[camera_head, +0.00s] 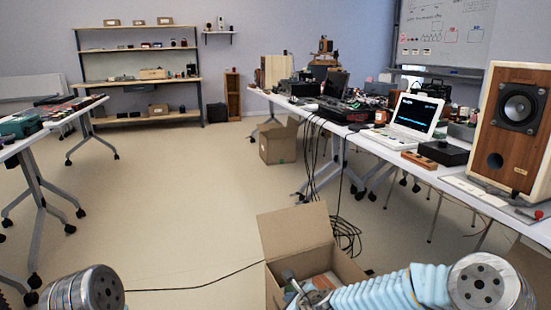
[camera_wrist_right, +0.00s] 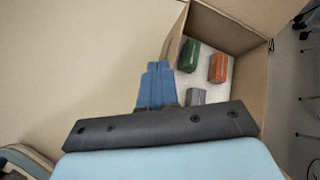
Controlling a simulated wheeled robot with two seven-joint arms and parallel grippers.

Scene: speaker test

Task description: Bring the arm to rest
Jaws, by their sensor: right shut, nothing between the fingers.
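My right arm (camera_head: 385,289) comes in from the lower right of the head view, pale blue and ribbed. Its gripper (camera_head: 299,288) is at the open cardboard box (camera_head: 296,230) on the floor. In the right wrist view the blue fingers (camera_wrist_right: 158,70) are shut together and empty, beside the box's near wall; I cannot tell their height against its rim. Inside the box lie a green block (camera_wrist_right: 188,55), an orange block (camera_wrist_right: 218,68) and a grey block (camera_wrist_right: 196,97). Of my left arm only a metal joint shows at the lower left; its gripper is out of view.
A long table (camera_head: 448,184) on the right carries a laptop (camera_head: 411,114), a wooden speaker (camera_head: 508,125) and equipment. Black cables (camera_head: 345,235) hang to the floor behind the box. Another table (camera_head: 20,146) stands at the left. The middle floor is clear except for a thin cable.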

